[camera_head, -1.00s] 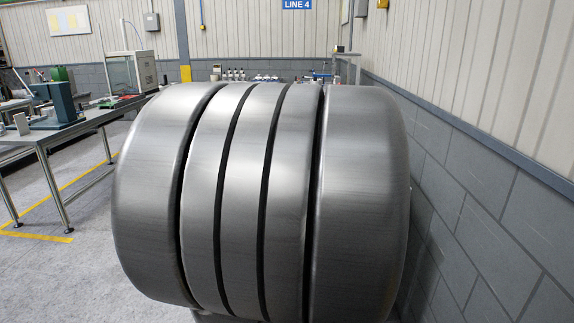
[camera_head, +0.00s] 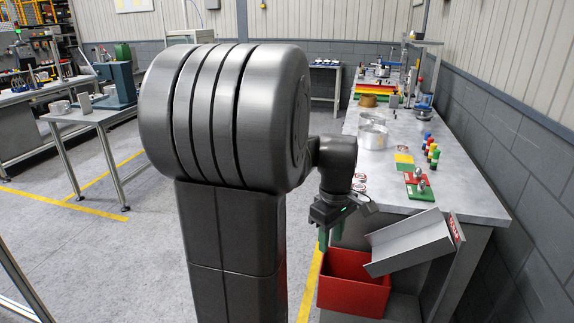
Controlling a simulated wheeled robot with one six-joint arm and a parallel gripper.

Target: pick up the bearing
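My gripper (camera_head: 330,232) hangs at the end of my arm, off the near left edge of the grey workbench, above a red bin. Green parts show below its dark body; I cannot tell whether they are its fingers or something held, nor whether it is open. I cannot pick out the bearing for certain. Small ring-like things (camera_head: 360,182) lie at the bench's left edge, just beyond my gripper and apart from it. Two larger silvery round parts (camera_head: 372,136) lie farther back on the bench (camera_head: 455,190).
The red bin (camera_head: 352,296) stands below the bench's near end, beside a tilted grey chute (camera_head: 410,244). Green and red plates (camera_head: 420,188) and several coloured pegs (camera_head: 431,150) stand on the bench. A block wall borders it on the right.

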